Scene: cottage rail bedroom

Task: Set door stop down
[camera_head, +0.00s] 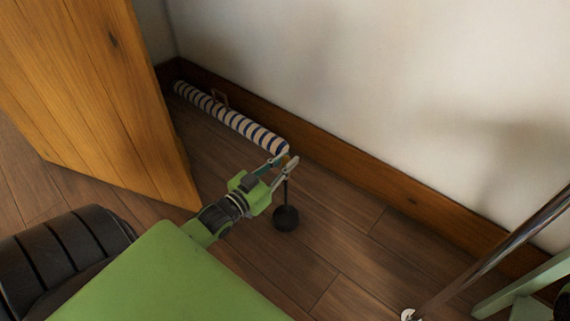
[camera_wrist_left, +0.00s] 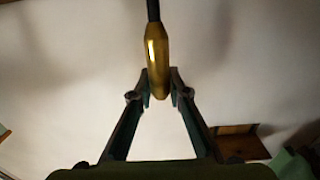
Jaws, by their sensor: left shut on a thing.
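The door stop has a round black weight (camera_head: 286,218), a thin dark rod and a brass-coloured grip (camera_wrist_left: 156,60). My left gripper (camera_head: 284,166) is shut on this grip, and the weight hangs below the fingers, close over or on the floor; I cannot tell if it touches. In the left wrist view the grip sits between the two fingertips (camera_wrist_left: 158,82), with the dark rod running off the top edge; the weight is out of that view. My right gripper is not clearly in view.
A blue-and-white striped roll (camera_head: 232,119) lies along the wooden skirting (camera_head: 345,162). An open wooden door (camera_head: 95,85) stands at left. A metal pole (camera_head: 490,255) slants at right. The plank floor (camera_head: 330,235) around the weight is clear.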

